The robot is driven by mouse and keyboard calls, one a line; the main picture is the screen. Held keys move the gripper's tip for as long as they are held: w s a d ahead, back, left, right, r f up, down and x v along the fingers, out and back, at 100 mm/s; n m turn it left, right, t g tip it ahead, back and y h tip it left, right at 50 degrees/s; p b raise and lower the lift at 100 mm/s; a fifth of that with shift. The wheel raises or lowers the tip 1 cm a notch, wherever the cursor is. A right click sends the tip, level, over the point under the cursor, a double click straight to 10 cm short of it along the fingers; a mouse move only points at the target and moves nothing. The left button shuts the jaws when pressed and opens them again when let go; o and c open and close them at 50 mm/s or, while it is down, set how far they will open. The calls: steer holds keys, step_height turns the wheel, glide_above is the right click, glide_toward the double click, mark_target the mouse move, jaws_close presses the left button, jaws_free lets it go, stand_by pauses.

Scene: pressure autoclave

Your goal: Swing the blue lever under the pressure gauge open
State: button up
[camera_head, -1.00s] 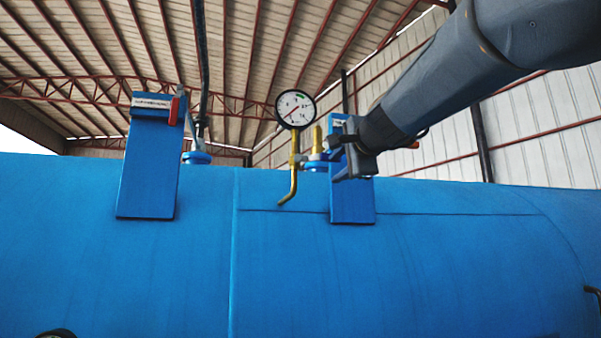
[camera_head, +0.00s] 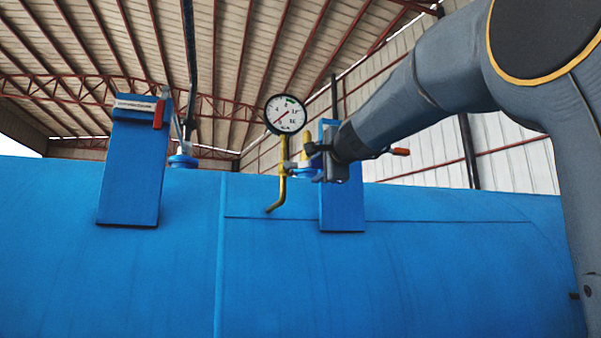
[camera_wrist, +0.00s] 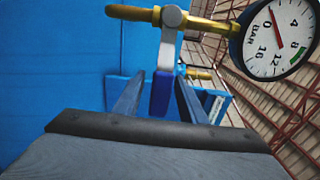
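The pressure gauge (camera_head: 286,114) has a white round face on a brass pipe (camera_head: 283,155) at the top of the blue vessel. It also shows at the upper right of the wrist view (camera_wrist: 278,38). Below it in the wrist view, the lever has a grey hub and a blue handle (camera_wrist: 162,92). My gripper (camera_wrist: 159,82) is open, with one finger on each side of the blue handle. Gaps show between the handle and both fingers. In the head view my gripper (camera_head: 317,163) is just right of the brass pipe, and I cannot make out the lever there.
The blue vessel (camera_head: 380,270) fills the lower head view. A blue bracket (camera_head: 342,210) stands behind my gripper. Another blue bracket (camera_head: 133,175) with a red handle (camera_head: 159,112) stands at the left. A yellow fitting (camera_wrist: 198,74) shows beyond my fingers.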

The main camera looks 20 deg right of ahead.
steer(key=shift+w, duration=0.4)
steer(key=shift+c, duration=0.3)
jaws_close()
